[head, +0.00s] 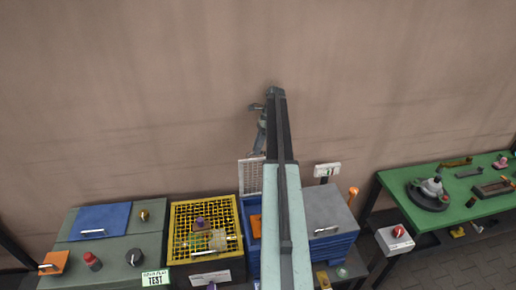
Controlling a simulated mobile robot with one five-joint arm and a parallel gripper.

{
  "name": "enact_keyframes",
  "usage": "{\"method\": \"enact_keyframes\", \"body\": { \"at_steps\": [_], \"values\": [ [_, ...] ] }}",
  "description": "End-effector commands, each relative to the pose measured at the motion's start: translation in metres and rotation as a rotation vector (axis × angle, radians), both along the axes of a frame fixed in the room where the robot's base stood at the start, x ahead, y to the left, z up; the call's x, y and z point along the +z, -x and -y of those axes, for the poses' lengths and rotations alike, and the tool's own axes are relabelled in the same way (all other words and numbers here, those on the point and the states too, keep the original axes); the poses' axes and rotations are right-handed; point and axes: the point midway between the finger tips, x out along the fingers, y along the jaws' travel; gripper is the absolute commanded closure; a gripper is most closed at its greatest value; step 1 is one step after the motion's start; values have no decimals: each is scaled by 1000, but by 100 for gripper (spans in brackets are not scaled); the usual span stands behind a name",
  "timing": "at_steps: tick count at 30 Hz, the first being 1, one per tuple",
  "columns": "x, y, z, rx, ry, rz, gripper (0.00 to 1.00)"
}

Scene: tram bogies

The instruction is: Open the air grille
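A pale grille panel (250,177) with a fine grid stands raised behind a blue box, partly hidden by my arm. A yellow mesh grille (178,232) with a handle lies flat over a dark box at centre left. I cannot tell for certain which of the two is the air grille. My gripper (257,108) is at the far end of my arm, in front of the wall and above the pale panel. It looks apart from both grilles. It is small and partly hidden by the arm, so its opening is unclear.
A grey lid (328,210) with a handle lies right of my arm. A green-grey cabinet (120,248) with a blue lid (102,220), knobs and a TEST label stands left. A green table (452,195) with tools stands right. The wall (130,90) is bare.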

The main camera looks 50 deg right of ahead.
Motion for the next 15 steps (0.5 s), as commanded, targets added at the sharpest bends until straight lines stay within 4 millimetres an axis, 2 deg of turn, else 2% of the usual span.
{"method": "enact_keyframes", "body": {
  "at_steps": [1, 8, 11, 15],
  "values": [
    [14, -1, 4, 0, 0, 0, 66],
    [52, -2, 24, 0, 1, 0, 66],
    [58, -1, 29, 0, 2, 1, 66],
    [56, -1, 30, 1, 2, 0, 66]
  ]
}}
